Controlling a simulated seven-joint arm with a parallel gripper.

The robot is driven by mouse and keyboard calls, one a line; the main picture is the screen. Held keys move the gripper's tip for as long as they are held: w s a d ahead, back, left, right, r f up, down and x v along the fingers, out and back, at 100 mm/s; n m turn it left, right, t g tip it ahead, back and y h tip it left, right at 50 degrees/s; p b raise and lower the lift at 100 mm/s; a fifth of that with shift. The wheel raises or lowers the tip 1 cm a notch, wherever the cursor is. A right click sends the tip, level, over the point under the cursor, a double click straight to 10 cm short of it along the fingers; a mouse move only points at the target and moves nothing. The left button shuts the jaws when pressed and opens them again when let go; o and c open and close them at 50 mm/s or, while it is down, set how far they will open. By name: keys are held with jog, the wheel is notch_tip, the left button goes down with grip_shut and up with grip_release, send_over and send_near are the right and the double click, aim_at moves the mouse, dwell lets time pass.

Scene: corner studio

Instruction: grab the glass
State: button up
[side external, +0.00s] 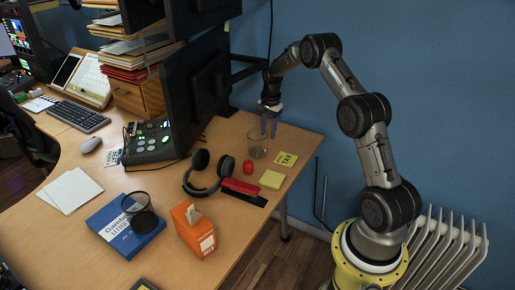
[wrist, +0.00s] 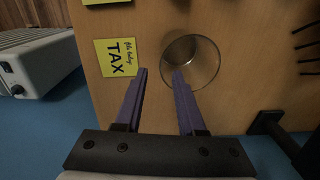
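A clear drinking glass (side external: 257,148) stands upright on the wooden desk near its back edge in the side external view. In the wrist view the glass (wrist: 191,60) shows its round rim, just beyond my gripper's fingertips and a little right of the middle. My gripper (side external: 269,126) has two purple fingers and hangs just behind the glass in the side external view. In the wrist view the fingers of my gripper (wrist: 159,72) are apart with nothing held between them. The right fingertip overlaps the near part of the rim in the picture; I cannot tell whether it touches.
A yellow TAX note (side external: 286,159) lies right of the glass, with a yellow pad (side external: 272,179), a red ball-like object (side external: 248,167) and headphones (side external: 208,173) nearby. A monitor (side external: 195,85) stands left of my gripper. The blue wall (side external: 300,90) is close behind.

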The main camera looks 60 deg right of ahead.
aim_at(265, 154)
jog(key=shift+w+a+f, duration=0.1)
jog(key=shift+a+f, duration=0.1)
jog(key=shift+f, duration=0.95)
jog(key=shift+w+a+f, duration=0.1)
jog(key=shift+a+f, duration=0.05)
jog(key=shift+f, duration=1)
jog(key=shift+w+a+f, duration=0.1)
jog(key=shift+a+f, duration=0.1)
jog(key=shift+f, duration=0.95)
grip_shut()
